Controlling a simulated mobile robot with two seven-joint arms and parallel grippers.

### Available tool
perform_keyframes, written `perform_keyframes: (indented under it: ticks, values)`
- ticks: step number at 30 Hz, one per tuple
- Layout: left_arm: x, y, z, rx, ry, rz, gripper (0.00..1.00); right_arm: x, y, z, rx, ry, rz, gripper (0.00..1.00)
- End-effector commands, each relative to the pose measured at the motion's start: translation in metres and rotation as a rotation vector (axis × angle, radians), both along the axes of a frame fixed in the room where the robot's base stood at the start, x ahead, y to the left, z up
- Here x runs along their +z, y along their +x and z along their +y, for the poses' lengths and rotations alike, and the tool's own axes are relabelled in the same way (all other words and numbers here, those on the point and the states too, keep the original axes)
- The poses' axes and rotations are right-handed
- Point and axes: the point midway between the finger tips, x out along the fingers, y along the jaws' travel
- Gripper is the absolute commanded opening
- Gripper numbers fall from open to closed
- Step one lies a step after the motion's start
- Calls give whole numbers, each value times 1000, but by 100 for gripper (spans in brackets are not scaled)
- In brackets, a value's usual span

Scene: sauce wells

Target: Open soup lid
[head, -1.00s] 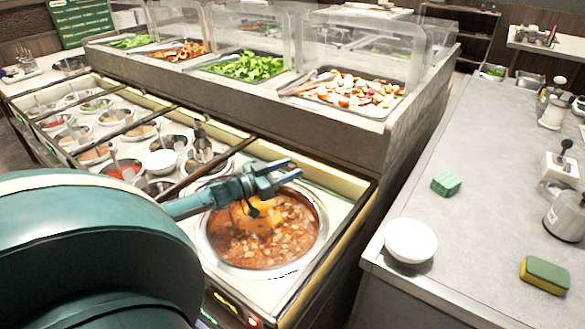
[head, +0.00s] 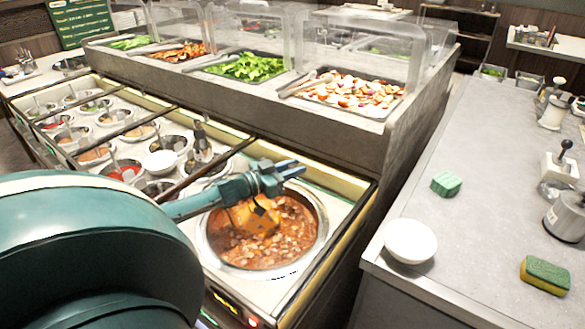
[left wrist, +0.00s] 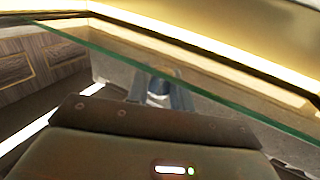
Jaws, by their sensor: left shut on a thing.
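The soup pot (head: 212,255) is a round steel well at the front right of the serving counter, with chunky red-brown soup (head: 265,240) showing in it. My left gripper (head: 293,169) is above the pot's far rim, its arm reaching over from the left. In the left wrist view a clear glass pane with a green edge, which looks like the soup lid (left wrist: 95,55), crosses at a slant by the fingers (left wrist: 160,90). The gripper is shut on what seems to be this lid's edge. The lid is hardly visible in the head view. My right gripper is out of view.
Sauce wells (head: 110,117) lie left of the pot. A raised shelf with food trays (head: 350,92) and clear guards (head: 360,45) stands behind. On the right worktop are a white bowl (head: 410,241), a green block (head: 446,184) and a sponge (head: 545,275).

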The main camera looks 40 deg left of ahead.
Motion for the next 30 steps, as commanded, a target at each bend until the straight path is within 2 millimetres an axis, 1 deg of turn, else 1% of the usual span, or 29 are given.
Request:
perform_keyframes:
  ticks: [8,11,17,19,21,24,30]
  values:
    - [0,0,0,-1,0,0,0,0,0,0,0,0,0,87]
    - [-1,2,0,-2,0,-1,0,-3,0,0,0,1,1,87]
    - [-5,26,1,-5,-1,-6,0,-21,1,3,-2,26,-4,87]
    - [-4,35,2,-4,-1,-6,0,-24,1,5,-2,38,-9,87]
    - [-3,41,3,-3,0,-4,0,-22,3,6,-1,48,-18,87]
    - [-1,45,4,-2,1,-3,0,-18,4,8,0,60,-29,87]
    - [0,46,5,-2,0,0,0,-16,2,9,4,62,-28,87]
